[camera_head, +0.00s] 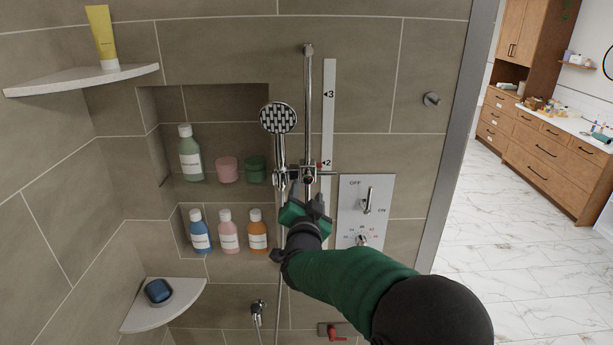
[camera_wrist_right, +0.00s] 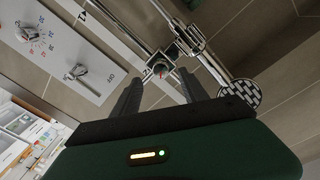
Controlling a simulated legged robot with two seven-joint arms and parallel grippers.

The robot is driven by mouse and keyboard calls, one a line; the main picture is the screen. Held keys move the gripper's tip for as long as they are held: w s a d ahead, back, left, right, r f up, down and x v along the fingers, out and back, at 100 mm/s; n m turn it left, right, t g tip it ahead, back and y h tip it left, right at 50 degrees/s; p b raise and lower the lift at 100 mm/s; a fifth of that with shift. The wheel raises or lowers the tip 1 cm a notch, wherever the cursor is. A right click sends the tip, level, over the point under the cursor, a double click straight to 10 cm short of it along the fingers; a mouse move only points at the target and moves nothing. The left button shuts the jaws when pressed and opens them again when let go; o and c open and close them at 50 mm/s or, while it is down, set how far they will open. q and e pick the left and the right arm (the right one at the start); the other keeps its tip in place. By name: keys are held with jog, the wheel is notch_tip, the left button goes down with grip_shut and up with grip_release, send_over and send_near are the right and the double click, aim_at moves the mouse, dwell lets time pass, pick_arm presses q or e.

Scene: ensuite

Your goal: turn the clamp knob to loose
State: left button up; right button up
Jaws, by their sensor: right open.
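The chrome clamp (camera_head: 307,174) sits on the vertical shower rail (camera_head: 308,110), near the "2" on the scale, and carries the shower head (camera_head: 278,119). In the right wrist view the clamp knob (camera_wrist_right: 160,70) shows a small red mark on its face. My right gripper (camera_head: 305,190) is just below and in front of the clamp. In the wrist view its two fingers (camera_wrist_right: 159,78) are open, with the knob seen between their tips. I cannot tell whether either finger touches it. In the head view the gripper partly hides the knob. My left gripper is not in view.
A control panel (camera_head: 366,200) with an OFF/ON lever and a dial is right of the rail. The scale strip (camera_head: 328,130) runs beside the rail. The wall niche on the left holds several bottles and jars. A hose hangs below the clamp.

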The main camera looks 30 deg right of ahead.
aim_at(308, 180)
jog(key=p+x, duration=0.1)
jog(key=x, duration=0.4)
jog(key=shift+w+d+r+p, duration=0.1)
jog(key=shift+w+d+p, duration=0.05)
jog(key=shift+d+p, duration=0.15)
jog(key=shift+a, duration=0.1)
grip_shut()
